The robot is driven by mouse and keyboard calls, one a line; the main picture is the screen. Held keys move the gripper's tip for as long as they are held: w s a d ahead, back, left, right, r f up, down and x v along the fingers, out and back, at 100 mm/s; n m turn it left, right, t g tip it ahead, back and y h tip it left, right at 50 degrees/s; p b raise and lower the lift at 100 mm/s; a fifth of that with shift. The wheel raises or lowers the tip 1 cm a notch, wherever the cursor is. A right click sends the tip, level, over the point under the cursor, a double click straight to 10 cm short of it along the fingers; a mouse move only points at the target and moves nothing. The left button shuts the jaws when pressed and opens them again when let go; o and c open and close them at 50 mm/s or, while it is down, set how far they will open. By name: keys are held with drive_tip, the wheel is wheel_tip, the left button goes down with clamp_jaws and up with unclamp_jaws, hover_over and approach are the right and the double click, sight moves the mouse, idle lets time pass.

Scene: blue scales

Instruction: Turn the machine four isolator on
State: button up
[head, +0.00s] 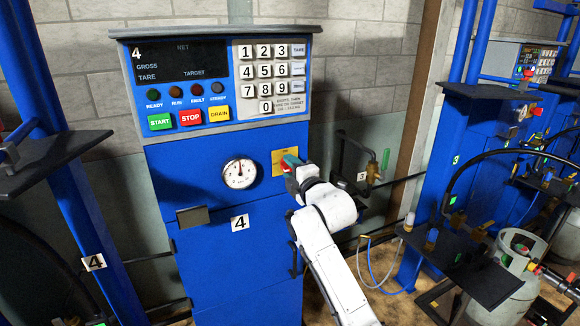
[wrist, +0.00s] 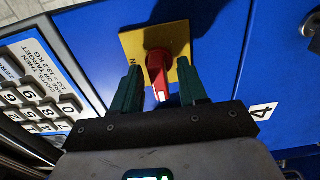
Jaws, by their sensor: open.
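The machine four isolator is a red rotary handle (wrist: 160,72) on a yellow plate (wrist: 126,42), fixed to the front of the blue machine (head: 205,175) marked 4. In the wrist view the handle points down the picture, its white-marked end towards my gripper. My gripper (wrist: 162,88) is open, with one green finger on each side of the handle; I cannot tell whether either finger touches it. In the head view my gripper (head: 292,163) is at the yellow plate (head: 278,157) and covers most of the handle.
Above the isolator is the control panel with its keypad (head: 270,75) and START, STOP and DRAIN buttons (head: 190,118). A round dial (head: 239,173) is left of the plate. A pipe with a valve (head: 372,172) is to the right. Another blue machine (head: 480,130) stands farther right.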

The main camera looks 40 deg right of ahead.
drive_tip(key=shift+w+d, duration=0.15)
drive_tip(key=shift+w, duration=0.2)
clamp_jaws()
